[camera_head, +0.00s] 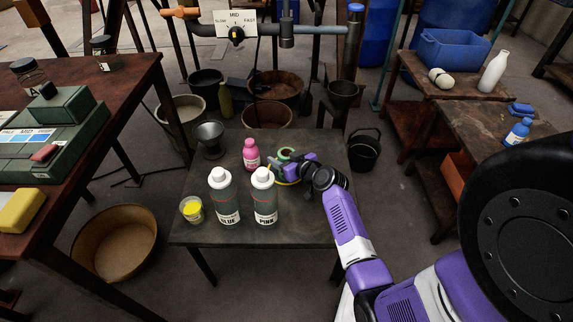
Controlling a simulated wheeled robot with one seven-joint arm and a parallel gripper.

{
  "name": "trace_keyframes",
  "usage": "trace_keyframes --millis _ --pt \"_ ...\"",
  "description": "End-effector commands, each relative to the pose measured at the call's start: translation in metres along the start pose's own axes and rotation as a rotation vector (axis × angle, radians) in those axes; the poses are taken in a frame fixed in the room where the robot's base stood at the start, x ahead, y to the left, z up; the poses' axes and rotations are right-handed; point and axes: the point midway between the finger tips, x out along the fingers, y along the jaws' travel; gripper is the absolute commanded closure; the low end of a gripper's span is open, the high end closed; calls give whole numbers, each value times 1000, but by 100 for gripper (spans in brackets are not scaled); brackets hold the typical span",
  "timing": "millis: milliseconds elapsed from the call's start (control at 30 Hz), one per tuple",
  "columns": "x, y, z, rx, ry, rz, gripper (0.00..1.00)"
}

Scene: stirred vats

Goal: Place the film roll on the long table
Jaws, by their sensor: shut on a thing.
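A small green-rimmed roll (286,152), which looks like the film roll, is at my gripper (278,166) over the back right of the small dark table (210,183) in the middle. My purple arm reaches in from the lower right. The gripper looks shut on the roll, though the arm's end partly hides the fingertips. A thin yellow-green edge shows just below them. A long brown wooden table (112,88) runs along the left side. No label shows which table is the long one.
On the small table stand two bottles marked BLUE (223,198) and PINK (264,198), a pink bottle (251,155), a metal cup (209,138) and a yellow-filled jar (192,210). The left table holds a green box (60,135) and a yellow block (20,210). Buckets stand behind.

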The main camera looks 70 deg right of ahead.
Motion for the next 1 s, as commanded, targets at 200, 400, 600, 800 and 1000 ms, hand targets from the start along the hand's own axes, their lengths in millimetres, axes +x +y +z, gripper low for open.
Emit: trace_keyframes --millis 200,400,600,800,1000 --pt "0 0 -1 0 1 1 100" --pt "-3 0 -7 -1 2 0 100" --pt "-12 0 -31 -2 4 0 100" --pt "-32 0 -78 -3 5 1 100" --pt "-53 0 -130 -2 6 1 100"
